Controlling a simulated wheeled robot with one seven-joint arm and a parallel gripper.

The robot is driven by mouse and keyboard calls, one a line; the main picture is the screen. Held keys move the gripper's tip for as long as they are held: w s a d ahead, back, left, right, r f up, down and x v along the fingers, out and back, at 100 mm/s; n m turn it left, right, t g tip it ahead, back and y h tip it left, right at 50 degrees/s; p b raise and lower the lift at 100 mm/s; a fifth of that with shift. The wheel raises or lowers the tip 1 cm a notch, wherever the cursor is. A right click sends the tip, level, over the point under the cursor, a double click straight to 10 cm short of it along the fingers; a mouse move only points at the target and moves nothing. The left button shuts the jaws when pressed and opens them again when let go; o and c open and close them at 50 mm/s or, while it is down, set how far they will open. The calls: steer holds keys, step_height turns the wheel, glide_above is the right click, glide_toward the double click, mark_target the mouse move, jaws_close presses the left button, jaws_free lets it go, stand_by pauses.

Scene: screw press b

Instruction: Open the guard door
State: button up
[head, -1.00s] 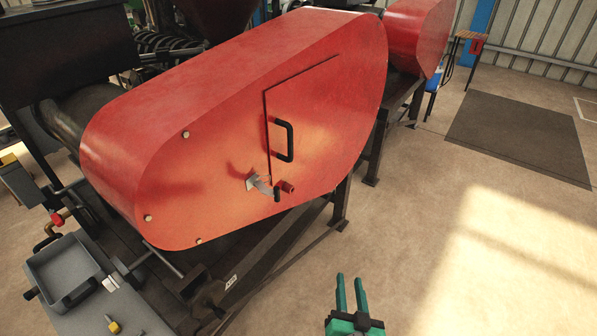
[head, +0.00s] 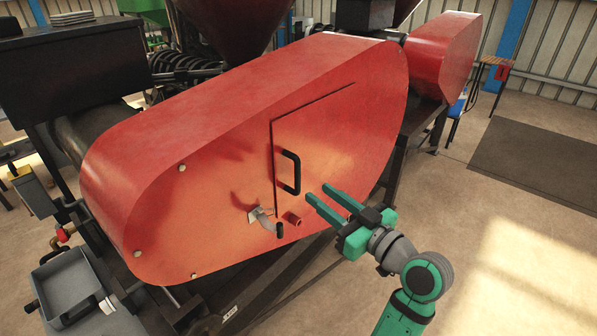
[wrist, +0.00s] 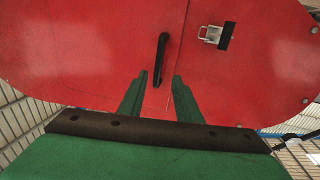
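The red guard door (head: 325,140) is a flat panel in the side of the big red guard, and it looks shut, with a thin dark seam. A black bar handle (head: 291,172) stands near its left edge; it also shows in the wrist view (wrist: 160,60). My gripper (head: 318,192) is open and empty, right of the handle. In the wrist view the fingers (wrist: 159,78) point at the handle's near end; I cannot tell whether they touch.
A grey tray (head: 68,285) stands at the lower left. The dark frame (head: 275,290) runs under the guard. A second red guard (head: 445,55) stands behind at the right. The concrete floor (head: 510,230) at the right is clear, with a dark mat (head: 545,160) farther back.

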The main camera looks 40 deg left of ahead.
mark_target(299, 177)
steer(key=x, duration=1)
steer(key=shift+a, duration=0.1)
